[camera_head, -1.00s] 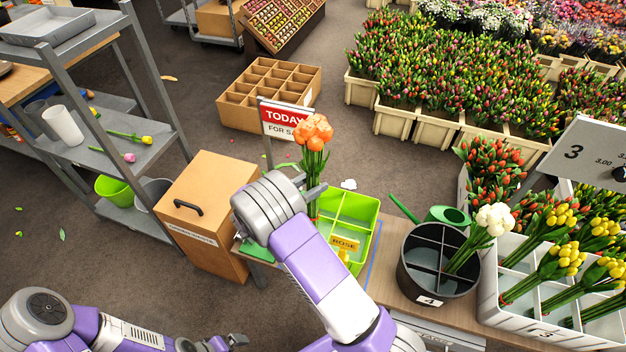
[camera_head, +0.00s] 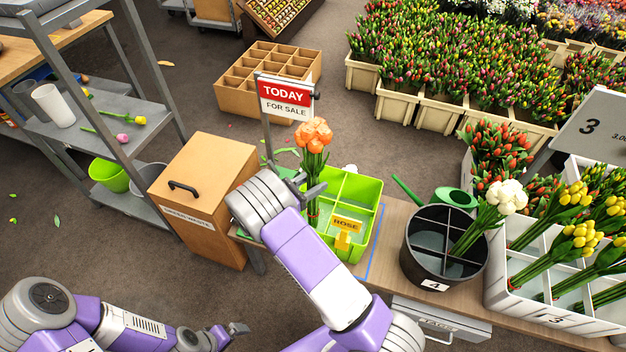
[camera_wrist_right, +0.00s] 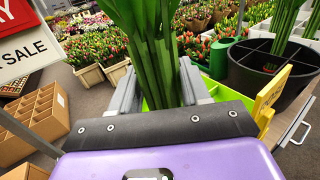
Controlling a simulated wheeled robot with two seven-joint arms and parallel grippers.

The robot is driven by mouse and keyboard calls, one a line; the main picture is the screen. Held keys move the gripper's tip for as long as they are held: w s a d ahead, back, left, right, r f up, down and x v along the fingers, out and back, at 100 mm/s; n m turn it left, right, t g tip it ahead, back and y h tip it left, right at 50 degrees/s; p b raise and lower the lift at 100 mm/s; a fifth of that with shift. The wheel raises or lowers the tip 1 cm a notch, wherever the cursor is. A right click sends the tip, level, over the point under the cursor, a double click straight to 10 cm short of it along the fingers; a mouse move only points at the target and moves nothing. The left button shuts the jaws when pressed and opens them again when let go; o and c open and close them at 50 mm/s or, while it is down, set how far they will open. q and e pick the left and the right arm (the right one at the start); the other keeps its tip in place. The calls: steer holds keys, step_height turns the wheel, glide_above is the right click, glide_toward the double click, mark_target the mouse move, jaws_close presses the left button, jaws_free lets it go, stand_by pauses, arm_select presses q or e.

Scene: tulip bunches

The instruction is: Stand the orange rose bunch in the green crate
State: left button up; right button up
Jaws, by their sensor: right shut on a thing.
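The orange rose bunch (camera_head: 313,136) is upright in the head view, with green stems. My right gripper (camera_head: 314,190) is shut around its stems, which also show between the fingers in the right wrist view (camera_wrist_right: 158,55). The green crate (camera_head: 372,185) has several compartments and a yellow "ROSE" tag (camera_head: 347,223). The stems' lower ends overlap the crate's left side, partly hidden by my arm; I cannot tell whether they touch its floor. My left gripper (camera_head: 238,328) is low in the head view, away from the crate, too small to judge.
A "TODAY FOR SALE" sign (camera_head: 285,96) stands behind the bunch. A black divided pot (camera_head: 412,262) with white flowers and a green watering can (camera_head: 452,199) are to the right. A brown cabinet (camera_head: 205,180) stands at the left.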

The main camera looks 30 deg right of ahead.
step_height(320, 180, down, 6)
steer(key=b, duration=0.1)
stand_by(0.5)
steer(key=shift+f, duration=0.7)
steer(key=o, duration=1.8)
